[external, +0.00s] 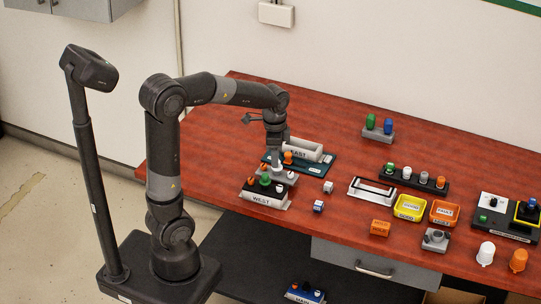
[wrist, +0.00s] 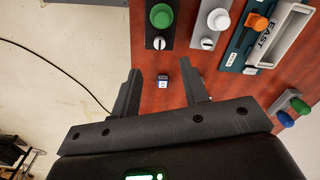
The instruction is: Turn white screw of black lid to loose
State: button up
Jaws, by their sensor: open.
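The black lid (external: 253,186) lies on the grey WEST box (external: 262,200). It carries a green knob (external: 265,180) and a small white screw (external: 280,188). In the wrist view the black lid (wrist: 152,25) is at the top centre, with the green knob (wrist: 161,15) and the slotted white screw (wrist: 158,43) near its lower end. My gripper (wrist: 161,68) is open and empty. Its fingertips appear below the screw in the wrist view, spread to either side of it. In the external view my gripper (external: 276,157) points down above the lids; exact clearance is unclear.
A grey lid with a white knob (wrist: 218,19) and its own white screw (wrist: 207,43) sits beside the black lid. A teal lid with an orange knob (external: 288,157) and the EAST box (external: 310,151) are behind. Small cubes (external: 328,187) (external: 318,206) lie right.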

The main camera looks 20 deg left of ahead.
aim_at(279, 186)
jog(key=shift+m, duration=0.4)
jog(key=f, duration=0.7)
jog(key=d+f, duration=0.1)
jog(key=f, duration=0.3)
jog(key=shift+w+d+f, duration=0.1)
jog(key=shift+w+f, duration=0.05)
jog(key=shift+f, duration=0.15)
jog(key=shift+c, duration=0.2)
grip_shut()
